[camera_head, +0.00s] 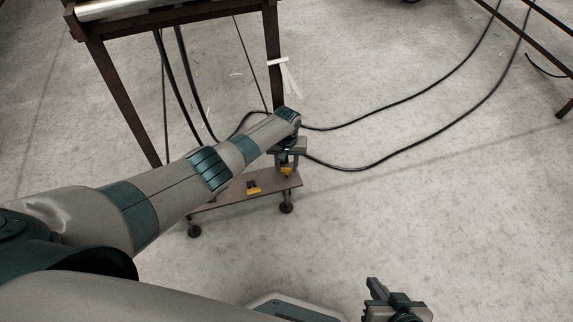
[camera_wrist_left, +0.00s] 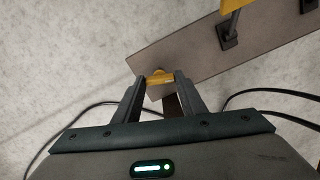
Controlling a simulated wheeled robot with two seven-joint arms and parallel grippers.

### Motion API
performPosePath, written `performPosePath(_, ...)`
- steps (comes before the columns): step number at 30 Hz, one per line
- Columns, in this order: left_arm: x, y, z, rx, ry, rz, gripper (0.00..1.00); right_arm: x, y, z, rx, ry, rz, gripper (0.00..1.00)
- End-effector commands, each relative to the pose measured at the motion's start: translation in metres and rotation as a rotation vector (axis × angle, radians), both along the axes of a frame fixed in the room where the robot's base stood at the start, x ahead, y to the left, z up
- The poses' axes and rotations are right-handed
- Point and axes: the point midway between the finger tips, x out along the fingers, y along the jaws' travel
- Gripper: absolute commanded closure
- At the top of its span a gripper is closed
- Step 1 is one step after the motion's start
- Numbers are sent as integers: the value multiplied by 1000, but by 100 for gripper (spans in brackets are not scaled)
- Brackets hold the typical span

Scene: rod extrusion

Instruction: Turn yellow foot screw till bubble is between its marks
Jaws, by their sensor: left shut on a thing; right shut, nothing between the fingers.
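The yellow foot screw (camera_head: 287,171) sits at the right end of a brown plate (camera_head: 215,204). My left gripper (camera_head: 287,162) reaches down over it and is shut on it. In the left wrist view the yellow screw head (camera_wrist_left: 159,77) is between the two fingertips of the left gripper (camera_wrist_left: 160,80), at the plate's end (camera_wrist_left: 185,58). A second yellow part (camera_head: 253,190) stands on a dark mount at mid-plate; it also shows in the left wrist view (camera_wrist_left: 233,6). No bubble or marks can be made out. My right gripper (camera_head: 378,292) is shut and empty, low in the head view.
The plate rests on dark round feet (camera_head: 194,230) on the concrete floor. A brown steel frame (camera_head: 125,90) stands behind it. Black hoses (camera_head: 375,160) curve across the floor at the right. The floor to the right of the plate (camera_head: 450,220) is clear.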

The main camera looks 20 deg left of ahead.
Motion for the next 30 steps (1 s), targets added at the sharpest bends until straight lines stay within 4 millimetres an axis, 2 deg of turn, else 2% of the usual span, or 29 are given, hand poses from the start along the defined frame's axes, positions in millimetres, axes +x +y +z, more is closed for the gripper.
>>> performPosePath(10, 0, 0, 0, 0, 1, -172, 85, -3, -4, -2, -14, 25, -1, 100)
performPosePath(25, 0, 0, 0, 0, 1, -199, 85, 0, -5, -3, -17, 25, -2, 100)
performPosePath(26, 0, 0, 0, 0, 1, -199, 60, 0, -5, -3, -17, 24, -3, 100)
performPosePath(27, 0, 0, 0, 0, 1, -199, 51, 0, -5, -3, -17, 24, -3, 100)
performPosePath(28, 0, 0, 0, 0, 1, -199, 44, 0, -5, -2, -16, 23, -3, 100)
performPosePath(30, 0, 0, 0, 0, 1, -199, 44, 0, -5, -2, -16, 23, -3, 100)
